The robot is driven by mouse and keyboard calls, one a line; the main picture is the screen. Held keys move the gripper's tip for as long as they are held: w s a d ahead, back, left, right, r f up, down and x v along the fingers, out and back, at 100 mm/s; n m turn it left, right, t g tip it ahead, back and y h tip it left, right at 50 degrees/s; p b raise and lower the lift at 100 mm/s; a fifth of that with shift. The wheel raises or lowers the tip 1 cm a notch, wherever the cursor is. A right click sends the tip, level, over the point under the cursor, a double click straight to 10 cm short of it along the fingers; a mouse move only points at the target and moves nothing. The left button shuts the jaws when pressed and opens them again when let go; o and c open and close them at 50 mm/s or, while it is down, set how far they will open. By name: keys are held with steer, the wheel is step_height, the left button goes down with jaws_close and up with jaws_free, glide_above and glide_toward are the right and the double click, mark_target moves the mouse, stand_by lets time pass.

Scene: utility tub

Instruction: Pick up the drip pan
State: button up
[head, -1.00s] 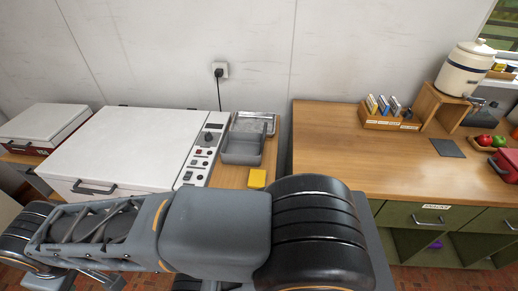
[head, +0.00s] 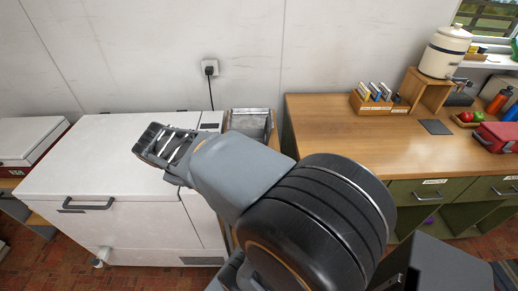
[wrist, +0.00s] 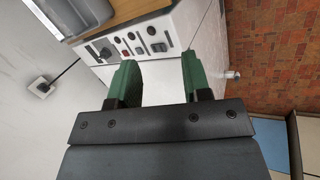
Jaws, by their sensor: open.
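A shiny metal pan (head: 250,120), which looks like the drip pan, lies on the wooden surface beside the white chest, against the back wall. My arm covers the area in front of it in the head view. A grey tub's edge (wrist: 75,14) shows at the top left of the wrist view. My gripper (wrist: 160,65) is open and empty, its two green fingers apart above the chest's control panel and white front.
The white chest (head: 100,165) fills the left, with knobs and switches on its panel (wrist: 135,42). A wooden counter (head: 345,145) stands at the right with a card box, dispenser and red case (head: 498,137). A wall socket (head: 210,68) has a cord.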

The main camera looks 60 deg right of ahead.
steer(key=w+d+f+n+g+h+b, duration=0.1)
steer(key=d+f+n+g+h+b, duration=0.2)
steer(key=d, duration=0.7)
steer(key=w+d+f+n+g+h+b, duration=0.1)
steer(key=w+d+f+n+g+h, duration=0.3)
steer(key=d, duration=0.7)
steer(key=n+t+h, duration=0.1)
steer(key=n+t, duration=0.1)
glide_toward(268, 138)
steer(key=d+f, duration=0.3)
steer(key=d, duration=0.1)
steer(key=shift+s+r+p+x, duration=0.1)
steer(key=shift+x, duration=0.9)
steer(key=shift+s+r+p+x, duration=0.1)
steer(key=shift+x, duration=0.95)
steer(key=shift+s+r+p+x, duration=0.1)
steer(key=shift+s+x, duration=0.05)
steer(key=shift+x, duration=0.85)
steer(key=shift+c, duration=0.2)
jaws_close()
